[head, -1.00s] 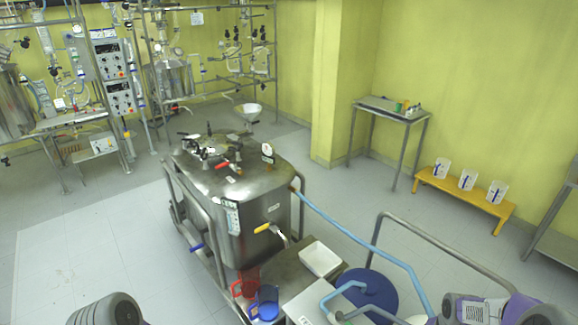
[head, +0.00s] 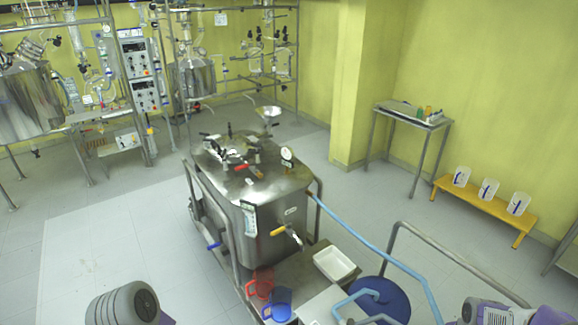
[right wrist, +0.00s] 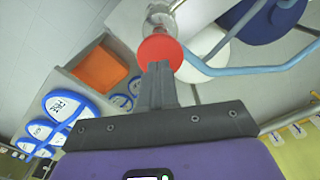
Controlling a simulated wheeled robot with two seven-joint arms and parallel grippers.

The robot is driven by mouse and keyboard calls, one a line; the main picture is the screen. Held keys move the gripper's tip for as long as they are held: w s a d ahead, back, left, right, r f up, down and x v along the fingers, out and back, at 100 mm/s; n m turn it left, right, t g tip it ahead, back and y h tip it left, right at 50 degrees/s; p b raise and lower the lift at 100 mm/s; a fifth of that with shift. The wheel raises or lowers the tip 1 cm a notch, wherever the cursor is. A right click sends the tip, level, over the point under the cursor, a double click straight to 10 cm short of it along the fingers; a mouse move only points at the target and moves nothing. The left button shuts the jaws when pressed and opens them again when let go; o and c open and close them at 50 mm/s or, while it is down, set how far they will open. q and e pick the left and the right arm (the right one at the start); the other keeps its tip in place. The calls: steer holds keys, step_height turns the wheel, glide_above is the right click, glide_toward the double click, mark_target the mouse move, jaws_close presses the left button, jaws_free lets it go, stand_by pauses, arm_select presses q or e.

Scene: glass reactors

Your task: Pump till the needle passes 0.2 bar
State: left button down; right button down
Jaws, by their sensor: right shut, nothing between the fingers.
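The steel vessel (head: 262,215) stands mid-picture in the head view. A small round gauge (head: 287,153) with a white face is on its top; its needle is too small to read. My right gripper (right wrist: 158,72) is shut and empty in the right wrist view. Its fingertips are just below a red disc (right wrist: 160,50) in the picture, with a metallic, clear-looking cylinder (right wrist: 163,13) behind it. I cannot tell whether the fingers touch the disc, or whether it belongs to a pump. My left gripper is out of view; only part of that arm shows.
A red jug (head: 261,284), a blue jug (head: 277,304) and a white tray (head: 335,264) stand beside the vessel. A blue hose (head: 372,246), a blue round lid (head: 386,290) and a metal rail (head: 455,262) are to the right. Open floor (head: 110,235) lies left.

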step_height(320, 180, up, 6)
steer(key=p, duration=0.4)
steer(key=w+a+f+n+y+b, duration=0.1)
steer(key=a+f+n+b, duration=0.3)
steer(key=a+f, duration=0.5)
steer(key=w+a+f+n+y+b, duration=0.1)
steer(key=a+f+n+b, duration=0.4)
steer(key=f, duration=0.6)
steer(key=s+a+f+n+y+b, duration=0.1)
steer(key=s+a+f+n+b, duration=0.1)
steer(key=a+f, duration=0.6)
steer(key=s+a+f+n+y+b, duration=0.1)
steer(key=s+a+f+n+b, duration=0.2)
steer(key=s+a+f, duration=0.3)
step_height(320, 180, down, 2)
steer(key=a+b, duration=0.1)
steer(key=a, duration=0.1)
steer(key=shift+s+a+n+t+b, duration=0.3)
steer(key=shift+s+a, duration=0.05)
steer(key=shift+s, duration=0.05)
